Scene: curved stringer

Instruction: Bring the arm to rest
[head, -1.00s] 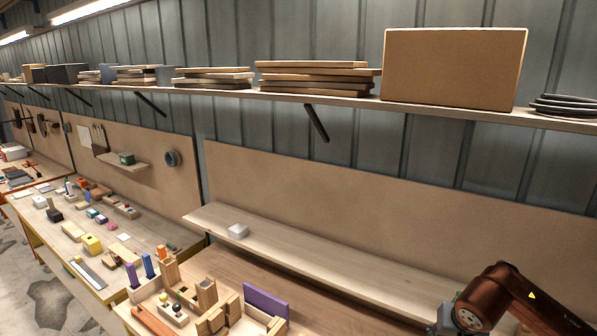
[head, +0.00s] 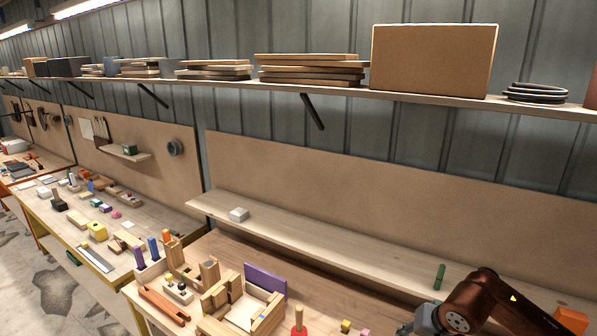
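One of my arms, dark brown with a grey joint, comes in at the lower right of the head view, over the front bench. Its gripper is not visible; the arm runs out of the bottom of the picture. My other arm and its gripper are not in view either. Nothing held by either gripper can be seen.
A raised shelf (head: 330,245) behind the bench bears a white box (head: 239,214) and a green block (head: 439,277). Wooden holders and a box with a purple panel (head: 265,281) stand on the bench. A high shelf bears a large cardboard box (head: 432,60).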

